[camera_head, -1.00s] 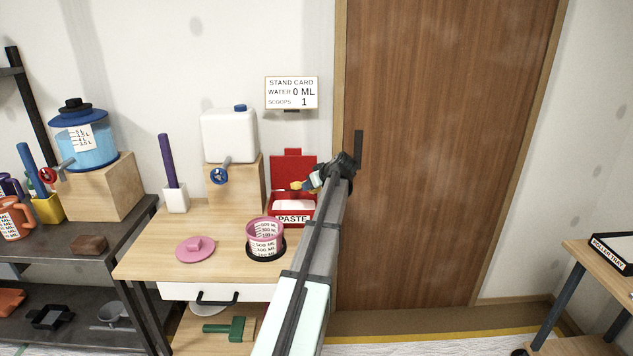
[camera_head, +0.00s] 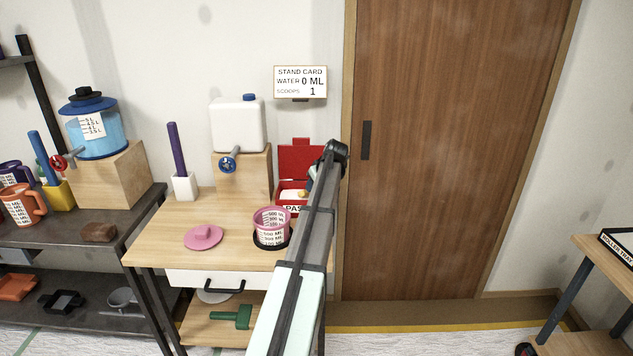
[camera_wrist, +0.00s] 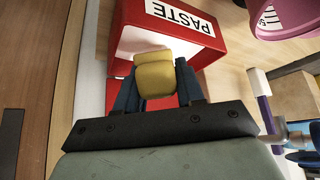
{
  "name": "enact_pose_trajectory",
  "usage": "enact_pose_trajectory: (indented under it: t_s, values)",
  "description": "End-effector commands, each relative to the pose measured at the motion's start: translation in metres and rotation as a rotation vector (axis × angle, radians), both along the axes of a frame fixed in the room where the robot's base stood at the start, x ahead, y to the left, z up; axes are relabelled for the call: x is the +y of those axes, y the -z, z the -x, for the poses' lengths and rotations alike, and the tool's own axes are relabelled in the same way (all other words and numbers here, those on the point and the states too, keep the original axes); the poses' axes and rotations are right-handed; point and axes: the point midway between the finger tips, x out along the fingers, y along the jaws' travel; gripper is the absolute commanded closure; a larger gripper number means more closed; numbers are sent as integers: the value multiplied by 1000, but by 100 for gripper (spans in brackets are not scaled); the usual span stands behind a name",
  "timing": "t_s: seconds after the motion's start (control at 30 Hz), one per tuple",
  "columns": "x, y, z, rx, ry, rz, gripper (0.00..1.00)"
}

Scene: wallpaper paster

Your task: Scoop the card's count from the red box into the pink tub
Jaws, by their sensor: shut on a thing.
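The stand card (camera_head: 300,82) on the wall reads water 0 ML and scoops 1. The red box (camera_head: 301,157), labelled PASTE, stands open with its lid up at the back right of the table, partly hidden by my arm. My gripper (camera_wrist: 158,85) is shut on a yellow scoop (camera_wrist: 155,78) and holds it over the red box, which shows in the wrist view (camera_wrist: 118,45). The scoop's bowl and any paste in it are hidden. The pink tub (camera_head: 270,220) stands in a dark ring in front of the box, open at the top and marked in ML.
A pink lid (camera_head: 203,237) lies on the wooden table (camera_head: 160,232) left of the tub. A white tank (camera_head: 237,124) with a blue tap stands on a wooden block. A white holder (camera_head: 185,186) holds a purple stick.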

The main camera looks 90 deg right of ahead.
Motion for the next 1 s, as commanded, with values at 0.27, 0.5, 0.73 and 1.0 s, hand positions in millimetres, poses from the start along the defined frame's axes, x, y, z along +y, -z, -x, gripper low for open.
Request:
enact_pose_trajectory:
  t_s: [0.27, 0.5, 0.73, 1.0]
  values:
    - [-6, 19, -4, -1, 0, 1, 93]
    - [-9, 30, -6, -1, 0, 1, 93]
    - [-10, 35, -7, -1, 0, 1, 93]
    - [-10, 35, -8, -1, 0, 1, 93]
